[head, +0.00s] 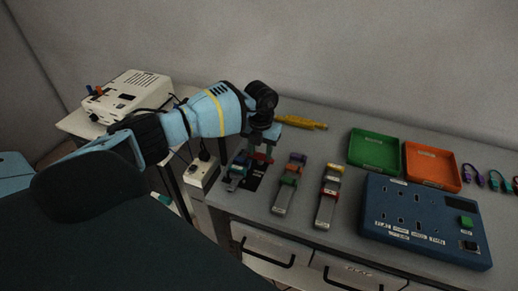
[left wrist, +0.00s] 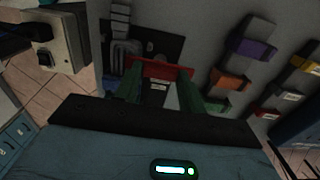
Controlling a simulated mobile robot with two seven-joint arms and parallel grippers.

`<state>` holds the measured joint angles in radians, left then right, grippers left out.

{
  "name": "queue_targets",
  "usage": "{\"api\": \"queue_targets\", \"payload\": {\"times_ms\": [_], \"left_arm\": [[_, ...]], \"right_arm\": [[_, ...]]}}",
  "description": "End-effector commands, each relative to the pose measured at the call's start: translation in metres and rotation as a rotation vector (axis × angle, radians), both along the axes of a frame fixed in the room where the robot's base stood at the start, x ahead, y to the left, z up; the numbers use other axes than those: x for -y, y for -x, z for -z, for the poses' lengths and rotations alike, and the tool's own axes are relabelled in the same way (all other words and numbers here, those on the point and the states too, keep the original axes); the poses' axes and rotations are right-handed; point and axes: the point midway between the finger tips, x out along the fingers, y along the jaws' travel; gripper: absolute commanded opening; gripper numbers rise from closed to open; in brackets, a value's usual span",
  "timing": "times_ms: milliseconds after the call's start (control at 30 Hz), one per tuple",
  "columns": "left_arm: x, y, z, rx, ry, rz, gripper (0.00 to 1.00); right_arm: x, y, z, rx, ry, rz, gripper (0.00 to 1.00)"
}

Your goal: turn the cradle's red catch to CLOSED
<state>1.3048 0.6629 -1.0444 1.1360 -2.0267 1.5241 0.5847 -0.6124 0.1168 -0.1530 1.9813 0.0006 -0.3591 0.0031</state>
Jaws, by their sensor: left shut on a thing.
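The red catch (left wrist: 160,68) is a red bar between the two green fingertips of my left gripper (left wrist: 160,88) in the left wrist view. My left gripper is shut on it. In the head view the gripper (head: 263,145) points down over the cradle, and a bit of the red catch (head: 262,157) shows beneath it. The cradle (head: 254,184) is a dark plate with grey parts at the left end of the bench. It also shows in the left wrist view (left wrist: 172,46). The label by the catch is too small to read. My right gripper is not in view.
Two grey strips with coloured clips (head: 283,196) (head: 325,208) stand right of the cradle. A blue panel (head: 425,218), a green tray (head: 374,133) and an orange tray (head: 409,173) lie farther right. A white socket box (head: 202,171) sits at the left. Yellow cable (head: 302,122) lies behind.

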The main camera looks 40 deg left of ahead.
Motion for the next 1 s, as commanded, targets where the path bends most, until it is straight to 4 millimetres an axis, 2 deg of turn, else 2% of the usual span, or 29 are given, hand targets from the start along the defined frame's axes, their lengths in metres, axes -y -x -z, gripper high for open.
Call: {"api": "queue_targets", "payload": {"times_ms": [567, 600, 767, 1000], "left_arm": [[0.0, -0.0006, -0.0005, 0.002, 0.001, -0.036, 0.17], [0.0, -0.0006, -0.0005, 0.002, 0.001, -0.036, 0.41], [-0.0001, -0.0005, -0.0004, 0.002, 0.0, -0.035, 0.62], [-0.0002, -0.0003, -0.0003, 0.001, 0.0, -0.034, 0.62]], "right_arm": [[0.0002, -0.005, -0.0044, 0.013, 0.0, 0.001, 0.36], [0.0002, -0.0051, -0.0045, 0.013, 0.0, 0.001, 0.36], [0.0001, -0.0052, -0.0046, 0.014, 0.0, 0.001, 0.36], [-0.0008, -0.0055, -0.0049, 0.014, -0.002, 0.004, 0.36]]}}
